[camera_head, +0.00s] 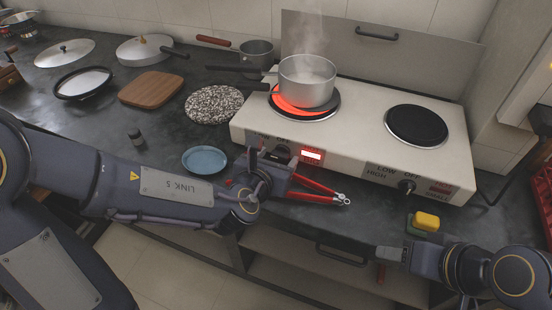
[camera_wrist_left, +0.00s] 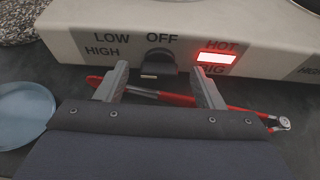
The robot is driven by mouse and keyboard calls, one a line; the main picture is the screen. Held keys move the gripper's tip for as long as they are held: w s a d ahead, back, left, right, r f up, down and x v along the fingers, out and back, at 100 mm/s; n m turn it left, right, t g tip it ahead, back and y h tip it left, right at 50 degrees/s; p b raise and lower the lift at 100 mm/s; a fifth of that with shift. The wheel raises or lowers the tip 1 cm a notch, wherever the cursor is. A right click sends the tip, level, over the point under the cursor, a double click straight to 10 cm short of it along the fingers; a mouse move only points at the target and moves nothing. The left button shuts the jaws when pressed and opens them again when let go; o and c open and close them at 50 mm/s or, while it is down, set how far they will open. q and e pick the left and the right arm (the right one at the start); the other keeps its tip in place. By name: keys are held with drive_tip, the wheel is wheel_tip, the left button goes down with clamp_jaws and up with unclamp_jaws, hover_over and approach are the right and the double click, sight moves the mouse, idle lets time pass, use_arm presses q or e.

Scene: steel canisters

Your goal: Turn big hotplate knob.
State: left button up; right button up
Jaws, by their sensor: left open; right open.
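The white hotplate (camera_head: 350,130) stands on the dark counter. Its big knob (camera_wrist_left: 157,64) is black and sits on the front panel under OFF, beside LOW and HIGH. The red HOT/BIG indicator (camera_wrist_left: 215,58) is lit, and it also shows in the head view (camera_head: 312,155). The big burner (camera_head: 303,106) glows red under a steaming pot (camera_head: 307,80). My left gripper (camera_wrist_left: 158,88) is open in front of the big knob, its fingers to either side and empty. My right gripper (camera_head: 385,253) is low at the counter's front edge, away from the hotplate.
Red-handled tongs (camera_head: 318,197) lie on the counter below the panel, under my left gripper in the wrist view. A blue plate (camera_head: 205,159) is to the left. A yellow sponge (camera_head: 427,221) lies near my right gripper. The small knob (camera_head: 406,186) is on the right.

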use_arm(q)
drive_tip(key=shift+w, duration=0.1)
drive_tip(key=c, duration=1)
drive_tip(key=shift+d+f+m+t+y+b, duration=0.1)
drive_tip(key=shift+d+m+t+y+b, duration=0.1)
drive_tip(key=shift+m+y, duration=0.25)
drive_tip(key=shift+d+f+m+t+y+b, duration=0.1)
drive_tip(key=shift+m+y+b, duration=0.15)
drive_tip(key=shift+m, duration=0.4)
drive_tip(key=shift+d+m+t+y, duration=0.15)
drive_tip(key=shift+m+t+y, duration=0.5)
drive_tip(key=shift+m, duration=0.65)
drive_tip(key=shift+y+b, duration=0.25)
drive_tip(key=shift+b, duration=0.05)
